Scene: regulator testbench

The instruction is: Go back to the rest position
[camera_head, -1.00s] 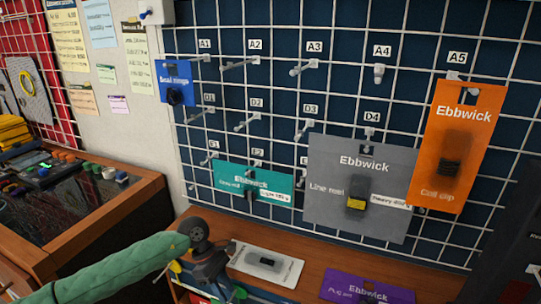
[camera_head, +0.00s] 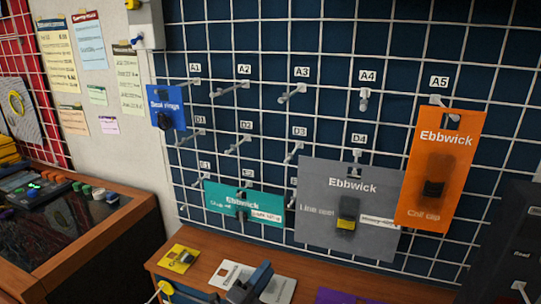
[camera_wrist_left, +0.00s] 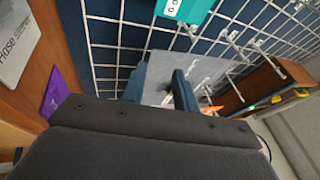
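My left gripper (camera_head: 250,284) shows at the bottom edge of the head view, low in front of the wooden shelf; most of its arm is out of the picture. In the left wrist view its two blue fingers (camera_wrist_left: 160,82) stand apart with nothing seen between them, so it is open. Behind them is the grey package on the grid wall. My right gripper is not in view.
The pegboard grid holds a blue (camera_head: 166,107), a teal (camera_head: 222,208), a grey (camera_head: 320,178) and an orange package (camera_head: 437,205). A yellow card (camera_head: 178,260), a white card (camera_head: 282,291) and a purple one (camera_head: 340,297) lie on the shelf (camera_head: 205,262). A wood-framed bench (camera_head: 130,215) stands left.

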